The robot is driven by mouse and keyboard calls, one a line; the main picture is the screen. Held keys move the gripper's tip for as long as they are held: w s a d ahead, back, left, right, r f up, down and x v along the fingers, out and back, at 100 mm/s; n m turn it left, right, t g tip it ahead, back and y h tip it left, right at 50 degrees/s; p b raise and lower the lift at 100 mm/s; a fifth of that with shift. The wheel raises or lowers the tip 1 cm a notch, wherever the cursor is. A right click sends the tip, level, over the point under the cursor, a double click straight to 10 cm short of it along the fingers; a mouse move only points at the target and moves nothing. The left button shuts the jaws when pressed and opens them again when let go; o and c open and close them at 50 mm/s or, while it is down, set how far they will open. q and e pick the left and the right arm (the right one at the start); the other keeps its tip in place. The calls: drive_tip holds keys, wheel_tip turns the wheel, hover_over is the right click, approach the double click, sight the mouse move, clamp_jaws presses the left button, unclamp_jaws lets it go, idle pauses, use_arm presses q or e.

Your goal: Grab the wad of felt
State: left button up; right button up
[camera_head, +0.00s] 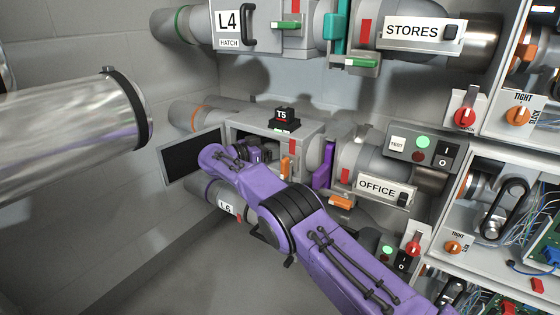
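No wad of felt can be made out in the head view. A grey box (274,130) at mid-height bears the black T5 tag (284,116). Its dark-faced hatch door (192,158) hangs open to the left. My purple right arm comes in from the lower right and bends at the hatch opening. Its wrist end (252,152) is at the opening, partly inside. The fingers and most of the box interior are hidden by the arm, so I cannot tell whether they hold anything. My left gripper is not in view.
A large metal pipe end (75,122) with a black clamp juts in from the left. The L4 hatch (228,22) and the STORES pipe (425,31) are above. The OFFICE pipe (378,187) and control panels (422,143) are at right. The lower left is clear.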

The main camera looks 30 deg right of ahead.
drive_tip(key=shift+r, duration=0.2)
drive_tip(key=c, duration=0.7)
